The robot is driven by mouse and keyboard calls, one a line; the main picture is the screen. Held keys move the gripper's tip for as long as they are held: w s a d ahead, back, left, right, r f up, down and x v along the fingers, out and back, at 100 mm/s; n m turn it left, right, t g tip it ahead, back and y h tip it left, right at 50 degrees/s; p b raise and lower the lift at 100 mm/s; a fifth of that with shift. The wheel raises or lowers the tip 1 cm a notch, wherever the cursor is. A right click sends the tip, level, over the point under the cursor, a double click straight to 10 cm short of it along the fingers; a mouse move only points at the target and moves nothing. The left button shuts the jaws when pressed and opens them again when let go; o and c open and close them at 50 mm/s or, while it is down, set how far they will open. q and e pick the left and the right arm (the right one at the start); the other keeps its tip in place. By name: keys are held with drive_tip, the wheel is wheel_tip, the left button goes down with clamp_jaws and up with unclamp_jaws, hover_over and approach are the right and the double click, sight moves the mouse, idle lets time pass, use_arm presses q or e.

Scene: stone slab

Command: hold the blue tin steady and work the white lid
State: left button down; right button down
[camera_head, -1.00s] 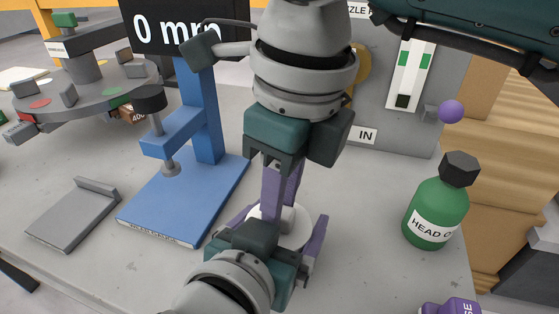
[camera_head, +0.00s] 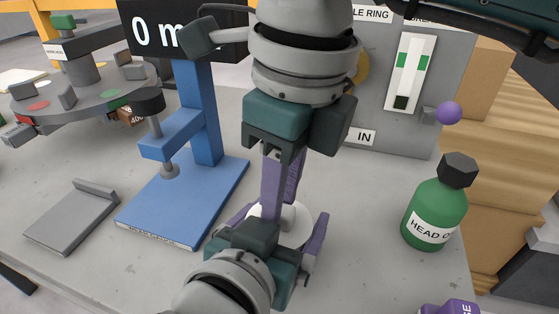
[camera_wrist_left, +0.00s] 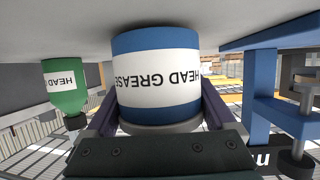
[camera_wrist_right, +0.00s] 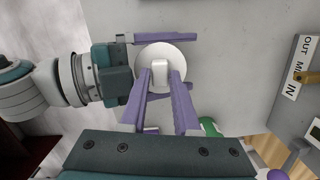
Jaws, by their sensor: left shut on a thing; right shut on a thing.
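The blue tin (camera_wrist_left: 155,42) shows in the left wrist view with a white HEAD GREASE label, upside down in that picture. My left gripper (camera_head: 281,230) is shut around its sides, with one purple finger on each side. The round white lid (camera_wrist_right: 185,60) is on top of the tin and shows from above in the right wrist view. It has a raised white grip bar (camera_wrist_right: 160,72) across its middle. My right gripper (camera_wrist_right: 160,84) comes from above and is shut on that bar. In the head view my grippers hide most of the tin and part of the lid (camera_head: 304,222).
A green bottle (camera_head: 435,212) with a black cap stands to the right. A blue stand (camera_head: 185,195) with a display and a grey plate (camera_head: 72,217) are to the left. A grey panel (camera_head: 372,120) with labels rises behind. A purple object (camera_head: 450,308) is at the front right.

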use_arm(q)
drive_tip(key=shift+s+a+f, duration=0.2)
drive_tip(key=shift+a+f, duration=0.1)
drive_tip(key=shift+f, duration=0.25)
use_arm(e)
drive_tip(key=shift+a+r, duration=0.3)
drive_tip(key=shift+r, duration=0.5)
use_arm(q)
drive_tip(key=shift+d+r, duration=0.15)
drive_tip(key=shift+r, duration=0.05)
use_arm(e)
drive_tip(key=shift+d+r, duration=0.15)
drive_tip(key=shift+r, duration=0.05)
use_arm(q)
drive_tip(key=shift+w+r, duration=0.1)
use_arm(e)
drive_tip(key=c, duration=1.1)
unclamp_jaws()
drive_tip(key=shift+f, duration=0.15)
